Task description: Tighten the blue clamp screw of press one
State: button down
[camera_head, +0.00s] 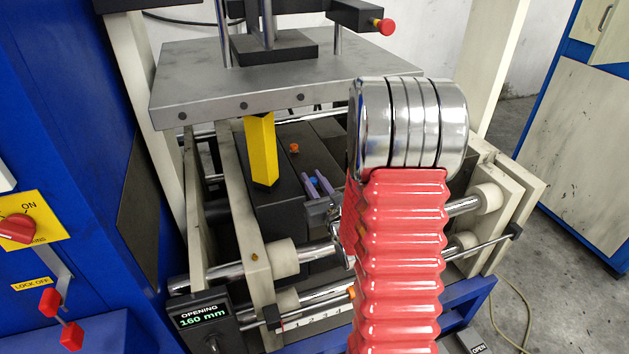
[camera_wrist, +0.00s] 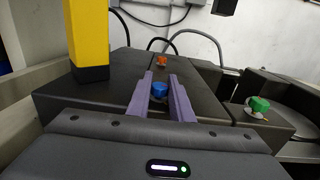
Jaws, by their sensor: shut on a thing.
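The blue clamp screw (camera_wrist: 159,89) shows between the two purple fingers of my gripper (camera_wrist: 165,88) in the wrist view. My gripper is shut on it. In the head view the purple fingertips (camera_head: 319,185) show to the left of my red-sleeved arm, with a small bit of the blue screw (camera_head: 314,182) between them. The screw sits at a dark block (camera_wrist: 115,88) inside the press, and its lower part is hidden by the fingers and the wrist.
An orange screw (camera_wrist: 162,61) stands behind the blue one, and a green screw (camera_wrist: 258,104) is at the right. A yellow post (camera_head: 260,150) hangs under the grey press plate (camera_head: 290,78), left of the gripper. Steel rods (camera_head: 310,255) cross in front. A display (camera_head: 199,316) reads 160 mm.

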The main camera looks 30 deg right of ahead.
jog(key=shift+d+m+h, duration=0.15)
jog(key=shift+m+h, duration=0.25)
jog(key=shift+h, duration=0.2)
jog(key=c, duration=1.6)
grip_release()
jog(key=shift+s, duration=0.15)
